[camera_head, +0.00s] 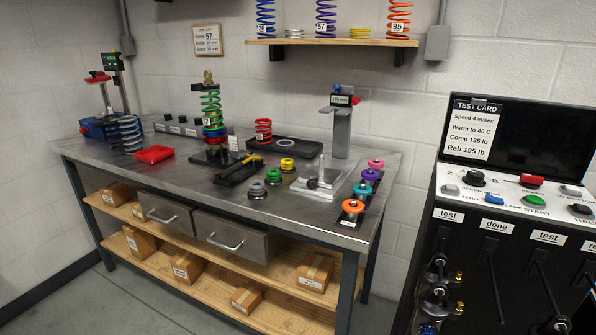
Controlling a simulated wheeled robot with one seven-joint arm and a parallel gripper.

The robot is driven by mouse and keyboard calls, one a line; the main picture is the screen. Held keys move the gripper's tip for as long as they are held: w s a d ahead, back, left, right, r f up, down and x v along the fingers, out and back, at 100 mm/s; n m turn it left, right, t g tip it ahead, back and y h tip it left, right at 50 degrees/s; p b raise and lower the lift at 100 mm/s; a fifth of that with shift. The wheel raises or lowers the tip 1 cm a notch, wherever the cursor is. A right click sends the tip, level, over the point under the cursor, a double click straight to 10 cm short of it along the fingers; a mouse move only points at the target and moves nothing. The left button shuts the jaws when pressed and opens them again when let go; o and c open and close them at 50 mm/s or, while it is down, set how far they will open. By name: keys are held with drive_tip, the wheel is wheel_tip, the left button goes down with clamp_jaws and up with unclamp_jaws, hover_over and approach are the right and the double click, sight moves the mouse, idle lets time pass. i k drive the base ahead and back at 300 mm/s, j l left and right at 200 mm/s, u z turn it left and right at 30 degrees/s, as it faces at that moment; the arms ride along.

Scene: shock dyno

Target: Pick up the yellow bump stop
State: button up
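The yellow bump stop (287,165) looks like a small, short yellow ring-shaped piece on a dark base. It stands on the metal workbench (310,222), near the middle. A similar green piece (273,176) and a grey piece (257,189) stand in a diagonal row in front of it, to its left. Nothing covers the yellow one from this view. My gripper is not in view.
A black tool holder (240,170) lies left of the bump stops. A black test machine (500,220) stands right of the bench.

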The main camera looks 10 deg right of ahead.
sight(287, 164)
drive_tip(key=i+j+z, duration=0.1)
drive_tip(key=i+j, duration=0.3)
drive_tip(key=j, duration=0.2)
drive_tip(key=i+j+z, duration=0.25)
drive_tip(key=j, duration=0.35)
drive_tip(key=i+j+z, duration=0.1)
drive_tip(key=i+j, duration=0.35)
drive_tip(key=j, duration=0.25)
drive_tip(key=i+j+z, duration=0.15)
drive_tip(key=j, duration=0.2)
